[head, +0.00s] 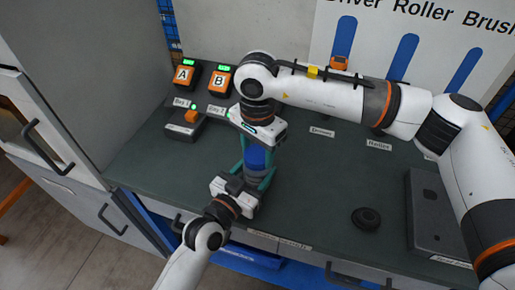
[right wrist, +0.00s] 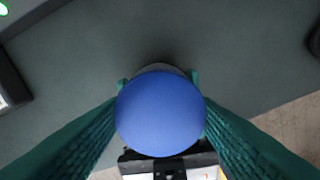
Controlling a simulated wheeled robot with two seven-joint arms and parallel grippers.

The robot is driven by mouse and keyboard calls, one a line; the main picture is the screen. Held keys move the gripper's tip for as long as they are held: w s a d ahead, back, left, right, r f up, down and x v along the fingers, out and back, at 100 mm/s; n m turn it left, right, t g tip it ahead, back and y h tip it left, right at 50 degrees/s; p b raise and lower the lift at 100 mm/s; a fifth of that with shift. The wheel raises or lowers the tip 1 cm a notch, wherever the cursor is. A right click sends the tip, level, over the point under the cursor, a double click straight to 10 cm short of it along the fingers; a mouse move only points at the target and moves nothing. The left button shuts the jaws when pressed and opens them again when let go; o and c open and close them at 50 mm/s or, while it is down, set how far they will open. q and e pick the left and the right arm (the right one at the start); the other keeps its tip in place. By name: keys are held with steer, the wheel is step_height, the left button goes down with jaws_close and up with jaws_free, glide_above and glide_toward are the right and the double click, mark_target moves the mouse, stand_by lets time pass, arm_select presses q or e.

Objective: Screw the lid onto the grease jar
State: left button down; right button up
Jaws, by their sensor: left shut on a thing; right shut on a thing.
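The blue lid (head: 257,157) is between the teal fingers of my right gripper (head: 257,153), which points down from above and is shut on it. In the right wrist view the lid (right wrist: 160,112) is a round blue face with a finger on each side. The grey jar (head: 256,175) is directly below the lid, upright over the bench. My left gripper (head: 258,180) comes in from the front left and is shut on the jar. In the right wrist view a grey rim (right wrist: 160,68) shows behind the lid. I cannot tell whether the threads are engaged.
Chargers A (head: 184,76) and B (head: 219,81) stand at the back left, with a grey device (head: 185,130) in front. A black round part (head: 366,218) lies on the dark green bench (head: 320,190). A grey case (head: 435,215) is at the right. The bench's middle is clear.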

steer(key=o, duration=1.2)
steer(key=shift+c, duration=0.2)
step_height(320, 180, up, 12)
arm_select(q)
steer(key=shift+c, duration=1.6)
jaws_free()
steer(key=b+v, duration=0.1)
steer(key=v, duration=1)
steer(key=shift+f, duration=0.15)
steer(key=shift+s+a, duration=0.3)
steer(key=shift+s, duration=0.15)
arm_select(e)
steer(key=shift+f, duration=0.7)
